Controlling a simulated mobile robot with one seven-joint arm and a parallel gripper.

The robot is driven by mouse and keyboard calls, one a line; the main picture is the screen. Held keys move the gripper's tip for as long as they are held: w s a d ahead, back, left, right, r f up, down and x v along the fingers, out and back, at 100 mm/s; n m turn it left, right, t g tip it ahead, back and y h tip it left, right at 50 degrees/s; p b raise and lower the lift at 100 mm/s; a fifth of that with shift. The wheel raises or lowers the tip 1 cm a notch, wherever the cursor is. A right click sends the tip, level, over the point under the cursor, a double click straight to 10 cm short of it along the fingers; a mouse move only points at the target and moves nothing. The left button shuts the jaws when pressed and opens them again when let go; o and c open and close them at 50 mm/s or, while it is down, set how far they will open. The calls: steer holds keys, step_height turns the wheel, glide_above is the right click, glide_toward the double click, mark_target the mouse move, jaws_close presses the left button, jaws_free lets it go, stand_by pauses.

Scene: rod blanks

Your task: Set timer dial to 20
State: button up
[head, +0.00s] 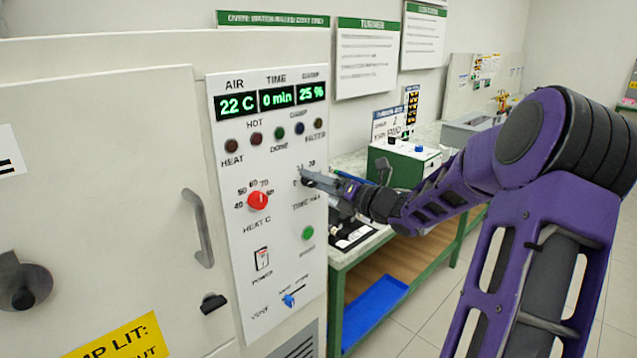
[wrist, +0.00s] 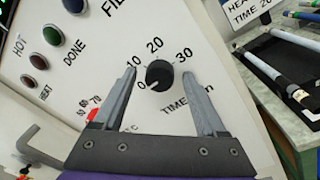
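The timer dial (wrist: 159,75) is a round black knob on the oven's white panel, with 0, 10, 20 and 30 printed around it. A small pale mark on its lower left side seems to face the 0. My gripper (wrist: 160,78) is open, one finger on each side of the dial, with gaps visible; I cannot tell its exact depth from the panel. In the head view my gripper (head: 304,177) is at the panel's right side and hides the dial. The time display (head: 278,97) reads 0 min.
The panel (head: 240,290) also carries a red heat knob (head: 257,201), a green button (head: 308,233), a power switch (head: 262,259) and a blue vent knob (head: 289,300). An oven door handle (head: 198,228) sticks out at left. A bench (head: 345,258) with a green box (head: 405,163) stands right.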

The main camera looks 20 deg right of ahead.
jaws_close()
steer(key=shift+m, duration=0.4)
steer(key=m+p, duration=0.1)
steer(key=m, duration=0.7)
steer(key=m+t+h+p, duration=0.1)
steer(key=m, duration=0.7)
steer(key=m+p, duration=0.1)
steer(key=m, duration=0.7)
steer(key=shift+s+a+f+h, duration=0.1)
steer(key=shift+a+f+h, duration=0.1)
steer(key=shift+h, duration=0.2)
steer(key=shift+m+t, duration=0.3)
steer(key=shift+m, duration=0.1)
steer(key=shift+o, duration=0.4)
jaws_free()
